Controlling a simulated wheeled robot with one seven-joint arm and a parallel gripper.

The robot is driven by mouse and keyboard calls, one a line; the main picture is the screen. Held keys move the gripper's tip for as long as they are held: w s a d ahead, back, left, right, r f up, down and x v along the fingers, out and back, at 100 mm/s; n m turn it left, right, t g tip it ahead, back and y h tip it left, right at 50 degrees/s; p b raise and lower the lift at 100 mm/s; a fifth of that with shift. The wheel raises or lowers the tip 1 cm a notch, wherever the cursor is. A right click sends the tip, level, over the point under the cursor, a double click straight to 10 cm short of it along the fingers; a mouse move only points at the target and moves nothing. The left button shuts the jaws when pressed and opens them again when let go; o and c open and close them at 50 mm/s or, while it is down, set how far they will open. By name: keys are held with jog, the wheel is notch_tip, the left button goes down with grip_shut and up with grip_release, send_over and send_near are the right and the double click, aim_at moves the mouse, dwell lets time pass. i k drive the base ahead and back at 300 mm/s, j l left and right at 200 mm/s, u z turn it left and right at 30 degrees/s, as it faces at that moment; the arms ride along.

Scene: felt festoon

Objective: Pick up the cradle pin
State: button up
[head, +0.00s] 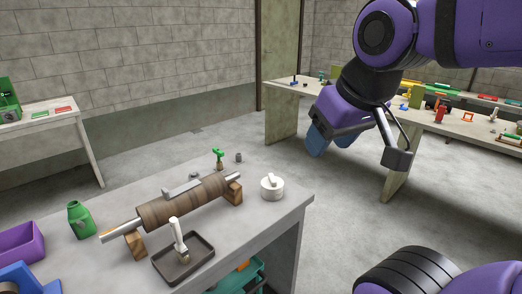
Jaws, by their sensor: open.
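The likely cradle pin (185,203) is a thick brown, wood-grained cylinder with thin pale metallic ends. It lies level across two wooden blocks, the left block (135,243) and the right block (233,192), on the grey table (282,212). A grey bar (182,186) shows along its upper far side; whether the bar touches it I cannot tell. My gripper (357,148) is open and looks empty. It hangs in the upper right, well apart from the pin and beyond the table's right edge.
A dark tray (197,266) with a pale upright tool (179,240) stands close in front of the pin. A white lidded pot (272,188) is to its right, a green bottle (79,219) to its left. A small green plant-like item (218,158) stands behind.

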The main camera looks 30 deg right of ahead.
aim_at(220, 153)
jog(key=z, duration=0.15)
jog(key=i+l+u, duration=0.15)
jog(key=i+l, duration=0.15)
jog(key=i+l+u, duration=0.15)
jog(key=i+l, duration=0.15)
jog(key=l, duration=0.15)
jog(key=i+l+u, duration=0.15)
jog(key=l, duration=0.25)
jog(key=i+l+u, duration=0.15)
jog(key=i+l, duration=0.2)
jog(key=l, duration=0.1)
